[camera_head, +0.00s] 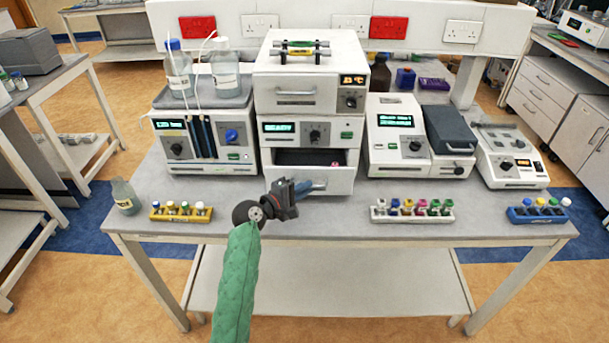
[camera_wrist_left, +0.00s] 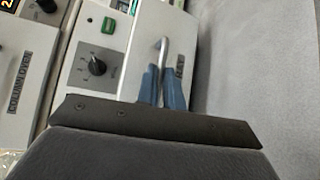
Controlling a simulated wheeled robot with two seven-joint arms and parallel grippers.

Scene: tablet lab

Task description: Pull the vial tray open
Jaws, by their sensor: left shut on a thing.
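The vial tray (camera_head: 342,182) is a white drawer low in the middle stack of instruments. It stands pulled out part way, and its dark inside (camera_head: 300,157) shows, with a small pink item near its right end. My left gripper (camera_head: 318,185) is at the front of the tray. In the left wrist view its blue fingers (camera_wrist_left: 166,88) are shut on the tray's metal handle (camera_wrist_left: 162,48), with the labelled white tray front (camera_wrist_left: 183,35) behind. In the head view the gripper hides most of the handle. My right gripper is not in view.
A yellow vial rack (camera_head: 181,214) and a glass bottle (camera_head: 125,197) stand at the left of the bench. A white rack (camera_head: 412,215) and a blue rack (camera_head: 538,214) stand at the right. The bench (camera_head: 340,224) is clear around the tray front.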

